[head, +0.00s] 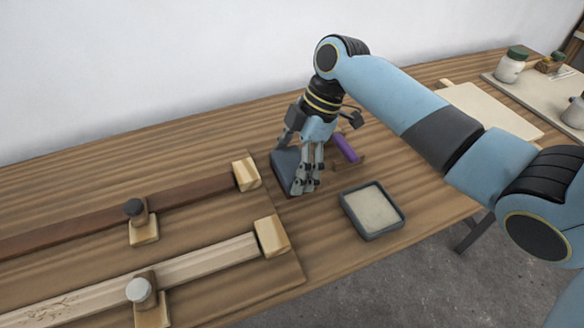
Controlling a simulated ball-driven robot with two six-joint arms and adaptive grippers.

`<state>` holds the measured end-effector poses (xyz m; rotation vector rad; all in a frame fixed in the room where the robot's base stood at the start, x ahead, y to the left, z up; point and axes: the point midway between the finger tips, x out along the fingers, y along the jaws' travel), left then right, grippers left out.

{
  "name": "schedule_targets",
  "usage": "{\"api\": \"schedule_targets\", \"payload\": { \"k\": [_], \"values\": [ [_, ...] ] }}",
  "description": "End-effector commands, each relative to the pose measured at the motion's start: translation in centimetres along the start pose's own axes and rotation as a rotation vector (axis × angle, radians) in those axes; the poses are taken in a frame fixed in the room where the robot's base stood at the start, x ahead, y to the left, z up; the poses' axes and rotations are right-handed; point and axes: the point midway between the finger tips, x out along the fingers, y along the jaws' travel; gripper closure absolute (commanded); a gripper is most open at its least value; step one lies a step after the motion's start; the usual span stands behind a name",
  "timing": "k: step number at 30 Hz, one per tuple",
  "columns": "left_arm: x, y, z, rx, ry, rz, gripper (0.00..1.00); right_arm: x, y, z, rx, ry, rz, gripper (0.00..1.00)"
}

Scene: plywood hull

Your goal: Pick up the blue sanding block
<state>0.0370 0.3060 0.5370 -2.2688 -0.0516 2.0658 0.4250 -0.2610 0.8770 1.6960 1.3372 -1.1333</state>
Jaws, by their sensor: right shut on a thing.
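The blue sanding block (283,165) is a dark blue block with a thin reddish-brown underside edge. It sits on or just above the wooden bench, right of the strips; I cannot tell whether it touches the wood. My right gripper (304,187) comes down over it from above, fingers pointing down, and is shut on the block. The fingers hide its right part. My left gripper is out of view.
A purple block (346,148) lies close right of the gripper. A grey tray with pale contents (344,205) stands near the front edge. Two clamped wooden strips (205,262) fill the left. A pale board (490,108) and jar (510,66) are at the right.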

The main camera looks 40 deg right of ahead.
Motion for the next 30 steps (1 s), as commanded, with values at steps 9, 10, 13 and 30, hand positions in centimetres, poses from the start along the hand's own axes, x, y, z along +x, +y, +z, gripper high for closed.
{"api": "schedule_targets", "payload": {
  "k": [9,10,13,30],
  "values": [
    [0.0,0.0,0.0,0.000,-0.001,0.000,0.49,-0.4,0.0,-0.1,-0.001,0.000,0.001,0.44],
    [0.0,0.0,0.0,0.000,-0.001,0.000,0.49,-0.6,0.1,-0.2,-0.002,0.000,0.002,0.44],
    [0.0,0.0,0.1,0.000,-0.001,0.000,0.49,-1.6,0.1,-0.6,-0.001,-0.001,0.003,0.44],
    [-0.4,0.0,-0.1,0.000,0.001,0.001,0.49,-11.2,-6.6,2.4,-0.003,-0.009,-0.002,0.44]
  ]
}}
